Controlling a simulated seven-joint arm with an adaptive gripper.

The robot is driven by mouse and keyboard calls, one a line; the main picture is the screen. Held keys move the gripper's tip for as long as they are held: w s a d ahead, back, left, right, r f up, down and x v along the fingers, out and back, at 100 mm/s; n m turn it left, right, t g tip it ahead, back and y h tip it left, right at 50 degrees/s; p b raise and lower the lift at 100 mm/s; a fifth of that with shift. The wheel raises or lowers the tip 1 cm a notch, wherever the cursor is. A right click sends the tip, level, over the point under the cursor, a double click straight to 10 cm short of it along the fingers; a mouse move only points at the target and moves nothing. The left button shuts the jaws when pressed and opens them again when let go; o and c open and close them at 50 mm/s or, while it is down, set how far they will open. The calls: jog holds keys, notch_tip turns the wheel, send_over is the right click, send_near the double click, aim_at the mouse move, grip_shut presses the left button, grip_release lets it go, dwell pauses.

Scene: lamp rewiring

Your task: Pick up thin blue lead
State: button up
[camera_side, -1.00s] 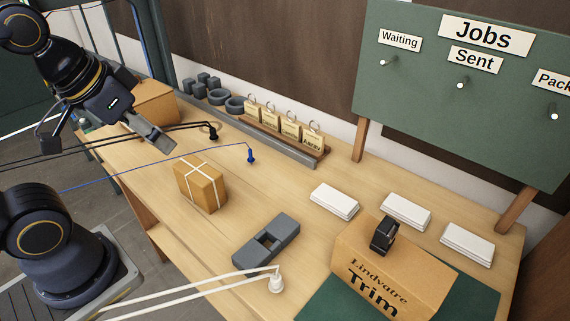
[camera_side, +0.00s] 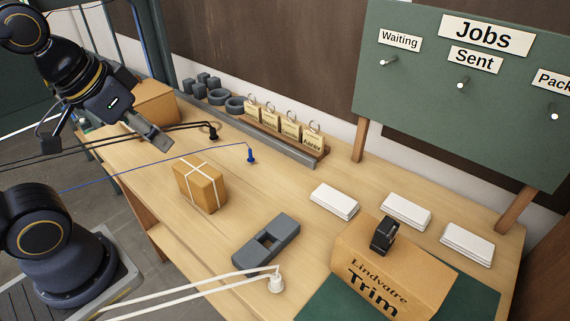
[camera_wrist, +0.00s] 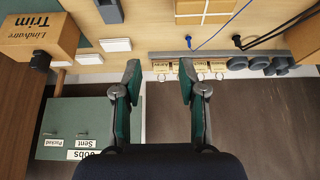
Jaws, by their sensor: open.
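The thin blue lead (camera_side: 160,164) runs in from the left edge in the side view and ends in a blue plug (camera_side: 251,155) standing on the table. In the wrist view the blue lead (camera_wrist: 211,38) shows at the top, its plug (camera_wrist: 189,43) beyond my fingertips. My gripper (camera_side: 160,141) is in the air to the left of the blue plug in the side view, apart from it. In the wrist view my gripper (camera_wrist: 159,68) has its two fingers spread wide with nothing between them.
A black lead with a plug (camera_side: 213,132) lies close behind the blue one. A strapped parcel (camera_side: 201,187), a grey slotted block (camera_side: 266,240) and a white lead (camera_side: 276,284) are nearer. A rack of tags (camera_side: 286,132) stands behind. Bare table lies right of the blue plug.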

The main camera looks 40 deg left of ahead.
jog(key=shift+s, duration=0.1)
jog(key=w+a+r+m, duration=0.1)
jog(key=w+r, duration=0.7)
jog(key=w, duration=0.1)
jog(key=g, duration=0.6)
send_over(250, 150)
notch_tip(250, 150, down, 20)
jog(key=f, duration=1)
jog(key=shift+s+a, duration=0.15)
jog(key=shift+s, duration=0.05)
jog(key=f, duration=0.5)
jog(key=shift+w+f, duration=0.25)
jog(key=shift+f, duration=0.15)
